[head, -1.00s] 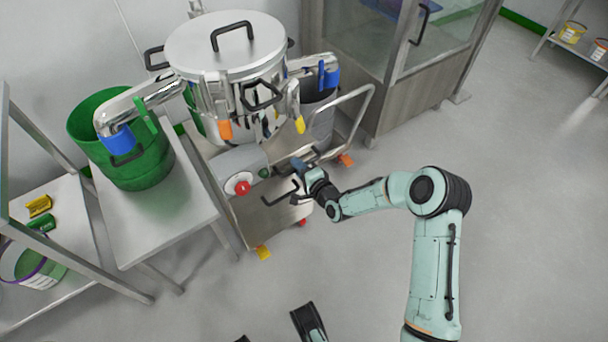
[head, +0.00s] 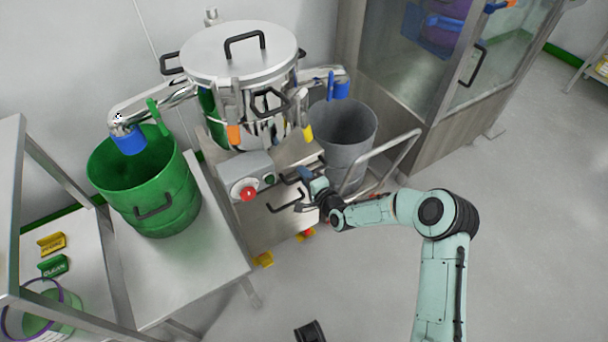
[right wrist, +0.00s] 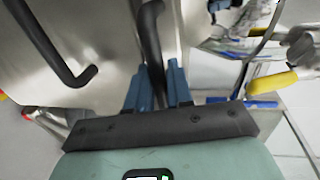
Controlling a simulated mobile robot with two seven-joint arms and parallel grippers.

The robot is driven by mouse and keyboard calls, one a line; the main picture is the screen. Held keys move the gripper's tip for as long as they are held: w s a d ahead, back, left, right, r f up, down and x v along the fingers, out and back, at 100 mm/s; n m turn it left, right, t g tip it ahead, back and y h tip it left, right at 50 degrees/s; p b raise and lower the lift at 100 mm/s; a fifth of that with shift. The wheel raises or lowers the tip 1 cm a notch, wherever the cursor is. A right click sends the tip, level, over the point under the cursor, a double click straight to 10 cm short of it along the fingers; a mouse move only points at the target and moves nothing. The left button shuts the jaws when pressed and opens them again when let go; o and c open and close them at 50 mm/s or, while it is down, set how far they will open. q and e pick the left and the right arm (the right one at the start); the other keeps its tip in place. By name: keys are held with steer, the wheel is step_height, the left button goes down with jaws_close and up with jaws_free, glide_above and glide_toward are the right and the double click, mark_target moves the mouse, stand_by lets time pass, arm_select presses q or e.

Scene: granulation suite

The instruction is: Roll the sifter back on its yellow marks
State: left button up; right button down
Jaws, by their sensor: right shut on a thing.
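The sifter (head: 240,62) is a lidded steel drum on a wheeled steel cart (head: 268,218). Its left spout ends in a blue cuff (head: 130,140) over the green bin (head: 150,205). Its right spout's blue cuff (head: 341,90) is above the grey bin (head: 345,125). My right gripper (head: 306,184) is shut on a black handle on the cart's front. In the right wrist view its blue fingers (right wrist: 160,88) close around the black bar (right wrist: 152,40). A yellow floor mark (head: 263,260) shows by the cart's front; other marks are hidden or unclear.
A steel table (head: 205,268) stands close left of the cart, and a shelf (head: 95,243) with signs stands further left. A glass-door cabinet (head: 405,140) is at the back right. Floor in front is open.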

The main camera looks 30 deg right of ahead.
steer(key=shift+w+r, duration=0.15)
steer(key=shift+r, duration=0.05)
steer(key=c, duration=1.2)
jaws_free()
steer(key=shift+a+f, duration=0.1)
arm_select(q)
steer(key=shift+w, duration=0.1)
arm_select(e)
steer(key=shift+s, duration=0.3)
arm_select(q)
steer(key=r+p, duration=0.1)
steer(key=d+r+p, duration=0.1)
steer(key=r, duration=0.1)
steer(key=d+r+p, duration=0.1)
steer(key=r, duration=0.1)
steer(key=shift+w+r+p, duration=0.1)
steer(key=shift+r+p, duration=0.05)
steer(key=shift+p, duration=0.2)
arm_select(e)
steer(key=v, duration=1.3)
